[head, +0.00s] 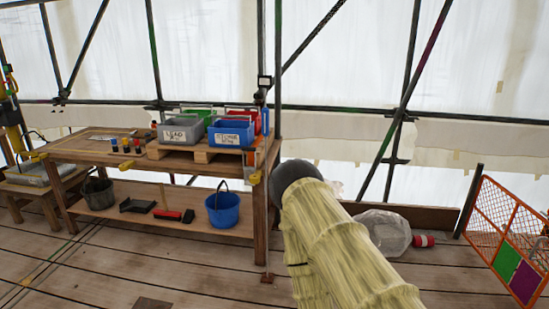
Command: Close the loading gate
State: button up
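The loading gate is most likely the orange mesh panel (508,235) at the right edge in the head view. It has an orange frame, with one green and one purple plate low on it. A dark upright post (469,202) stands at its left side. The panel is seen at a slant and its right part is cut off by the picture edge, so I cannot tell how far open it stands. My arm, in a pale yellow cover, rises from the lower middle, to the left of the panel and apart from it in the picture. My gripper does not show.
A wooden workbench (95,152) with grey and blue bins stands at the left, a blue bucket (222,208) on its lower shelf. A clear bag (384,232) and a red cylinder (424,241) lie between my arm and the panel. Plank floor (150,262) is mostly clear in front.

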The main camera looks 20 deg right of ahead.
aim_at(506, 260)
jog(key=z, duration=1.05)
jog(key=i, duration=1.05)
jog(key=z, duration=1.2)
jog(key=i, duration=1.7)
jog(key=z, duration=0.25)
